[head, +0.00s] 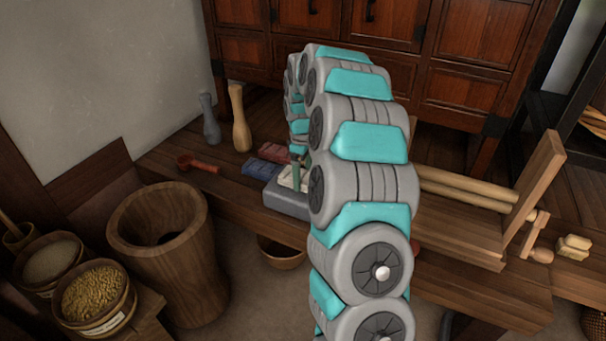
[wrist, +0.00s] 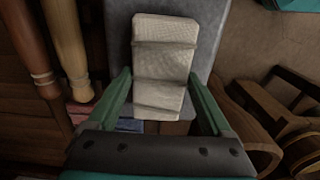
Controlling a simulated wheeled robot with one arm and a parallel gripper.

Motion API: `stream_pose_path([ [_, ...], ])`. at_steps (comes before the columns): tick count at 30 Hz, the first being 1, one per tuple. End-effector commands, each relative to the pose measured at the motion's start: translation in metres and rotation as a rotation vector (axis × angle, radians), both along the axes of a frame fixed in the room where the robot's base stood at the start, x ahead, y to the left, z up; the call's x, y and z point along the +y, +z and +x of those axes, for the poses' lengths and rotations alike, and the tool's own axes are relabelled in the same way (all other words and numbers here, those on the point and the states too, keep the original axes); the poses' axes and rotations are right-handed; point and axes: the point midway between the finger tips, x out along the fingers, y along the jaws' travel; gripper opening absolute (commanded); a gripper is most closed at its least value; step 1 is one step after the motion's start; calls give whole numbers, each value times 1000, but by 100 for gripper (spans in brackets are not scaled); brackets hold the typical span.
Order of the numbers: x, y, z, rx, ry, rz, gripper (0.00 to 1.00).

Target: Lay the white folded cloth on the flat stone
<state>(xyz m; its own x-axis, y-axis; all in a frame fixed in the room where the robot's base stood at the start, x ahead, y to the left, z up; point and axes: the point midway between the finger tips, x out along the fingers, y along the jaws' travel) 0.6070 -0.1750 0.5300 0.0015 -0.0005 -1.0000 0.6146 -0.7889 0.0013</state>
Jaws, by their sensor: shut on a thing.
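The white folded cloth (wrist: 163,60) is between the two green fingers of my gripper (wrist: 159,80) in the wrist view, and the gripper is shut on it. The flat stone (wrist: 207,45) is a grey slab behind the cloth there. In the head view the stone (head: 286,201) sits on the low wooden bench, with the cloth (head: 285,181) over its top. My gripper (head: 298,176) is partly hidden by my arm. I cannot tell whether the cloth touches the stone.
A blue folded cloth (head: 262,169) and a red one (head: 281,152) lie just behind the stone. A wooden mortar (head: 165,250) stands on the floor.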

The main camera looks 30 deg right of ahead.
Motion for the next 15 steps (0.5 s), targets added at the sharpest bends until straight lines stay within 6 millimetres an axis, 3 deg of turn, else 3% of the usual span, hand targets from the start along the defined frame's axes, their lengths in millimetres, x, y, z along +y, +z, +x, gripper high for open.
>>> stream_pose_path([
  [2,0,-2,0,0,0,0,23],
  [3,0,-3,0,0,0,0,85],
  [7,0,-2,0,0,0,0,100],
  [15,0,-1,0,1,0,1,100],
])
